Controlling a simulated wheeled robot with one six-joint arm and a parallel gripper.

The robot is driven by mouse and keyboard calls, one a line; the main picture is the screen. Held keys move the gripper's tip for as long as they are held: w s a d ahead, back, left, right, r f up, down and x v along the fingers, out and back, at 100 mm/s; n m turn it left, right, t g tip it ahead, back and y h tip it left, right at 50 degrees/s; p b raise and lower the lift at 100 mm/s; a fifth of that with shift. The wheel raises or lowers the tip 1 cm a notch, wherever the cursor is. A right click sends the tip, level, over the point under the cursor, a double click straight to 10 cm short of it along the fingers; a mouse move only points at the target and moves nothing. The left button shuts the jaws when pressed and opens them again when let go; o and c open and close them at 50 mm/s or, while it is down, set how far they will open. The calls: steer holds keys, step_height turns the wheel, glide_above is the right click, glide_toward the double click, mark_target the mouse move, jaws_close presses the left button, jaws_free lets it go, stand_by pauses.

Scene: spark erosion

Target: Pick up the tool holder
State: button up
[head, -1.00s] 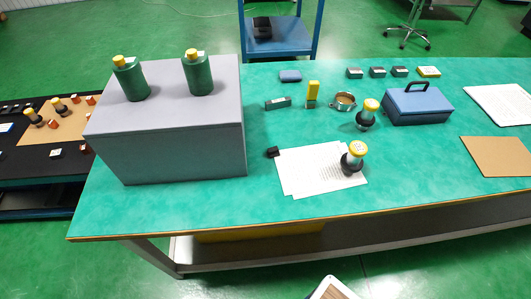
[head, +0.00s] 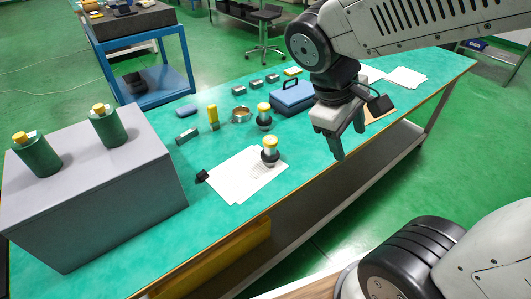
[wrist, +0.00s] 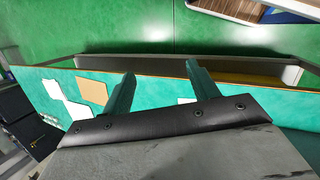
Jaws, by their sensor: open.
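Two similar tool holders with yellow tops and black collars stand upright on the green table in the head view. One tool holder (head: 270,153) stands on white papers near the front edge. The other tool holder (head: 263,117) stands behind it, near the blue case. I cannot tell which one is meant. My gripper (head: 348,140) is open and empty, pointing down to the right of both holders, apart from them. In the wrist view my gripper (wrist: 162,83) shows two spread fingers with nothing between them. No tool holder can be made out there.
A grey box (head: 95,205) with two green yellow-capped cylinders fills the table's left end. A blue case (head: 293,97), a metal ring (head: 241,115), a yellow-topped piece (head: 213,118) and several small blocks stand behind the holders. A brown sheet (wrist: 91,91) shows in the wrist view.

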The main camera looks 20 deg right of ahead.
steer(key=w+a+f+n+t+h, duration=0.25)
steer(key=w+f+n+h, duration=0.35)
steer(key=w+n, duration=0.4)
steer(key=n+t, duration=0.6)
steer(key=n, duration=0.3)
glide_toward(266, 147)
steer(key=shift+h, duration=0.3)
steer(key=x, duration=0.4)
steer(key=shift+w, duration=0.1)
steer(key=shift+w+f+n, duration=0.2)
steer(key=shift+n, duration=0.2)
steer(key=x, duration=0.7)
steer(key=shift+d+f, duration=0.1)
steer(key=shift+d, duration=0.25)
steer(key=c, duration=1.2)
steer(key=shift+c, duration=0.2)
